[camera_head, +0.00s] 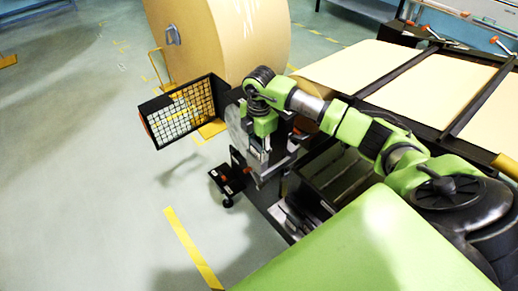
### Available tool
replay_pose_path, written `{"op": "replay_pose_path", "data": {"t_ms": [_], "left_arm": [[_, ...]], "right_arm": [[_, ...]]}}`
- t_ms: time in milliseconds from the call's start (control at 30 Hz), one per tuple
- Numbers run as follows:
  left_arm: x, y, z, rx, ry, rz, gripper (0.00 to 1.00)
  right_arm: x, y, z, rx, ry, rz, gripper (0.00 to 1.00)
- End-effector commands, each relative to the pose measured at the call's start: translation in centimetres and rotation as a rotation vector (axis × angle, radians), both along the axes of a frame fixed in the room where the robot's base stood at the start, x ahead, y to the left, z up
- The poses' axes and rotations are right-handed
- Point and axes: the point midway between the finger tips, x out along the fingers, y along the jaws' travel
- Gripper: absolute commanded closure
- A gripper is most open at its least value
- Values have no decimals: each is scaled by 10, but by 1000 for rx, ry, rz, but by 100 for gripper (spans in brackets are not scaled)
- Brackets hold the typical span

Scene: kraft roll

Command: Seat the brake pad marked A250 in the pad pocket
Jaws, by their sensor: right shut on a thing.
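My right gripper (259,170) points down beside the pale grey disc (236,123) of a dark machine stand, at the centre of the view. It is shut on a brake pad, which is mostly hidden at this size and angle; I cannot read any A250 mark. A black tray (229,180) with small orange parts sits just left of the gripper, low on the stand. The pad pocket cannot be made out; my gripper and the stand's dark parts cover that area. My left gripper is not in view.
A large kraft roll (235,40) stands behind. A black-framed mesh guard (182,110) sticks out left of the disc. A dark frame with tan panels (430,90) fills the right. A green surface (370,245) covers the front. The floor at left is clear.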

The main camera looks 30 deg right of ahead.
Motion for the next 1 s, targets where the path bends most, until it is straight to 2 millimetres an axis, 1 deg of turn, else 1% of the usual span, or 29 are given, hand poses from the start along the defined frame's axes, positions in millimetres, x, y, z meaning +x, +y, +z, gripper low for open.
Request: {"op": "replay_pose_path", "data": {"t_ms": [33,233,300,333,400,433,467,500,533,633,733,800,900,1000], "left_arm": [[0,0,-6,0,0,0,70],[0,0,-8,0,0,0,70],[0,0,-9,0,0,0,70],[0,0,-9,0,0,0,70],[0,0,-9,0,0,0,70],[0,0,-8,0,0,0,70],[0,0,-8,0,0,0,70],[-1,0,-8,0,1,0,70],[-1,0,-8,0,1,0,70],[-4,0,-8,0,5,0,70],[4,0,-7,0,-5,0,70],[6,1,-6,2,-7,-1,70],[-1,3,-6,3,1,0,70],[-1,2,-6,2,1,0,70]], "right_arm": [[-14,6,-33,1,40,8,86],[-14,6,-37,0,40,8,85],[-14,6,-38,0,39,8,89],[-14,6,-38,0,39,8,85],[-14,6,-38,-1,40,9,90],[-14,6,-38,-1,40,9,88],[-14,6,-38,0,40,9,92],[-14,6,-38,0,40,9,90],[-14,6,-38,0,41,10,39],[-15,6,-37,0,43,10,39],[-15,7,-36,3,42,12,39],[-15,7,-36,4,44,12,39],[-15,8,-34,5,44,12,39],[-15,7,-26,3,42,12,39]]}}
